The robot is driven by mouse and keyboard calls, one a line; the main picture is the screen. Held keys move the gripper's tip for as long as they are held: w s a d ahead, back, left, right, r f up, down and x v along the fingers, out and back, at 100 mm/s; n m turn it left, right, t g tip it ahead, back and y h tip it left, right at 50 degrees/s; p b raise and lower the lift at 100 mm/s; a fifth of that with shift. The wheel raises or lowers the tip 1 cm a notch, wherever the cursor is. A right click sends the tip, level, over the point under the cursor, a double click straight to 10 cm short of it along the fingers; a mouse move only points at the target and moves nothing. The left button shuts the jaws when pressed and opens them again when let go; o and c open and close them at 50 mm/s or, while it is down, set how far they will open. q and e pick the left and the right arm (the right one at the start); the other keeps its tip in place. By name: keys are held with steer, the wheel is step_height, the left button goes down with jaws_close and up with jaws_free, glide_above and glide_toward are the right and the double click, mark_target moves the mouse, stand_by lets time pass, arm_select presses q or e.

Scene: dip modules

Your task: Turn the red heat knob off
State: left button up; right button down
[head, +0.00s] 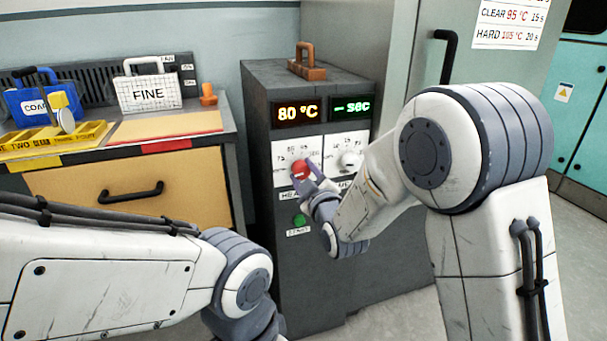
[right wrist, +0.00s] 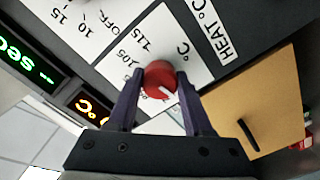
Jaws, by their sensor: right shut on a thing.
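The red heat knob (head: 301,168) is on a white dial plate on the front of the dark grey machine (head: 262,130). In the right wrist view the red knob (right wrist: 160,78) sits between the two purple fingers of my right gripper (right wrist: 158,92), which is shut on it. In the head view my right gripper (head: 305,177) reaches the knob from below right. A short white mark shows on the knob; which label it points to is unclear. The lit display above the knob (head: 297,112) reads 80 °C. My left gripper is out of view; only its arm shows.
A white timer knob (head: 350,160) sits right of the red one, under a green display (head: 350,108). A green start button (head: 299,220) is below. A workbench (head: 130,185) with a FINE basket (head: 149,93) and blue basket (head: 40,105) stands left.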

steer(key=shift+f, duration=0.1)
steer(key=shift+c, duration=1.5)
jaws_free()
steer(key=b+v, duration=0.5)
steer(key=v, duration=0.5)
steer(key=shift+s+b, duration=0.25)
steer(key=shift+b, duration=0.05)
steer(key=shift+d, duration=0.1)
